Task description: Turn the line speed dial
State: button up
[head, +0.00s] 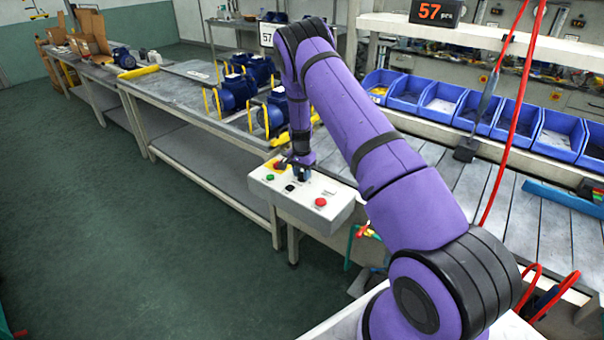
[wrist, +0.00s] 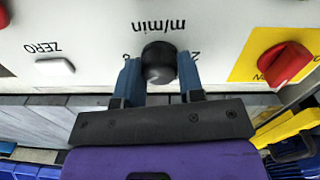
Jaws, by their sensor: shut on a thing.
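The line speed dial (wrist: 159,62) is a round black knob on a pale panel, marked "m/min" in the wrist view. My gripper (wrist: 159,75) has its two blue fingers on either side of the knob, shut on it. In the head view my gripper (head: 300,172) reaches down onto the white control box (head: 330,207) at the end of the bench. The fingers and arm hide the dial there. Part of the number scale around the dial is hidden by the fingers.
A red knob on a yellow plate (wrist: 285,62) and a white button marked "ZERO" (wrist: 54,66) flank the dial. The box also has a red button (head: 321,202) and a green button (head: 270,177). Blue pumps (head: 236,93) stand behind, and blue bins (head: 444,101) line the right.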

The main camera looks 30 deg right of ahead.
aim_at(302, 173)
jog(key=m, duration=0.6)
jog(key=shift+m, duration=0.3)
dwell(0.4)
jog(key=o, duration=0.9)
notch_tip(302, 173, up, 11)
jog(key=shift+w+f, duration=0.1)
jog(key=shift+w, duration=0.05)
dwell(0.3)
